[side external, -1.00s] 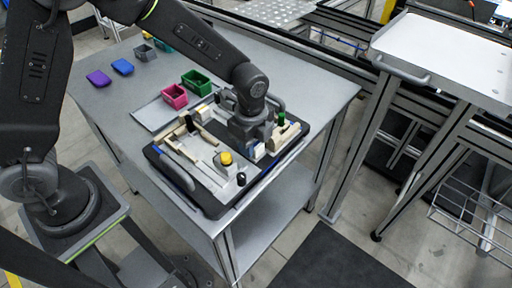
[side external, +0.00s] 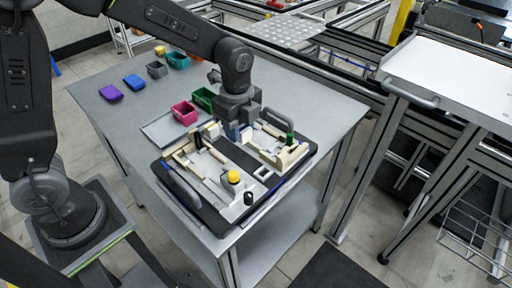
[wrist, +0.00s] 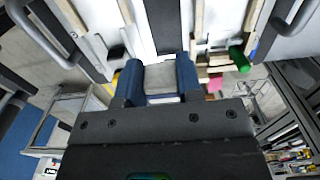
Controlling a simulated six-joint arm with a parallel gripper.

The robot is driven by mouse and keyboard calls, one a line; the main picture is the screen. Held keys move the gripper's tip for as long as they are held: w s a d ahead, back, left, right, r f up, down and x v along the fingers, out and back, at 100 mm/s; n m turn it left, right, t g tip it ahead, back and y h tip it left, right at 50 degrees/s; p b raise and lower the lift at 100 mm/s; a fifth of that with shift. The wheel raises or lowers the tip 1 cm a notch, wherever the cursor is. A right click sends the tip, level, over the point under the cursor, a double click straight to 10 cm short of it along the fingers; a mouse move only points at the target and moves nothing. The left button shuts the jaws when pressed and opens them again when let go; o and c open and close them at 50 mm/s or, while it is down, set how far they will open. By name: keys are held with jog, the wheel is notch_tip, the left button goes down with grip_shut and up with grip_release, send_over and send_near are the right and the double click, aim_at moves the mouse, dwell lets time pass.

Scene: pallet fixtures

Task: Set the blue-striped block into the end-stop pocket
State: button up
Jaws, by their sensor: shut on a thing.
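My gripper (side external: 236,128) is over the back middle of the fixture pallet (side external: 214,223). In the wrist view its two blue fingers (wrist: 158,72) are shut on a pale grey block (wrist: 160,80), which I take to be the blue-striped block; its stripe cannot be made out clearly. In the side view the block is mostly hidden by the gripper. Tan rails and stops stand on the pallet, one group at the left (side external: 186,156) and one at the right (side external: 290,156) by a green knob (side external: 289,138). I cannot tell which forms the end-stop pocket.
A yellow knob (side external: 233,176) and a black knob (side external: 249,198) stand at the pallet's front. A pink bin (side external: 184,113) and a green bin (side external: 203,98) stand behind it. More small bins and blocks line the table's back left. The table's right side is clear.

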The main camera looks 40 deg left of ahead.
jog(key=a+r, duration=0.3)
jog(key=a, duration=0.2)
jog(key=w+d, duration=0.8)
jog(key=w, duration=0.1)
jog(key=shift+s+d+f, duration=0.1)
jog(key=shift+f, duration=1.95)
jog(key=shift+s+d+f, duration=0.1)
jog(key=shift+f, duration=1.95)
jog(key=shift+f, duration=0.15)
jog(key=o, duration=1)
notch_tip(320, 180, up, 14)
jog(key=shift+f, duration=0.1)
